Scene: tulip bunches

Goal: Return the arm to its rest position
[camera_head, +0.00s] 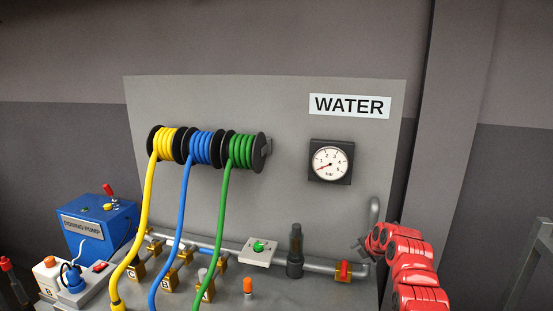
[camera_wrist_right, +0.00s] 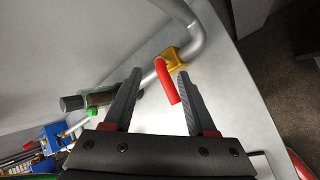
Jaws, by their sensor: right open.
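My right arm (camera_head: 408,265), red and segmented, comes in at the lower right of the head view. Its gripper (camera_head: 362,246) is a small dark shape by the bent grey pipe, above the brass valve. In the right wrist view the gripper (camera_wrist_right: 163,82) is open, with two dark fingers spread apart. A red valve handle (camera_wrist_right: 166,82) shows between the fingers in the picture, with its brass body (camera_wrist_right: 173,58) beyond. I cannot tell how far the handle is from the fingers. The same red-handled valve (camera_head: 343,271) shows in the head view. My left gripper is not in view.
A grey panel (camera_head: 290,115) carries yellow, blue and green hose reels and a gauge (camera_head: 330,161). A dark upright fitting (camera_head: 295,250) stands left of the valve. A blue dosing pump (camera_head: 95,225) is at far left. Right of my arm is a wall.

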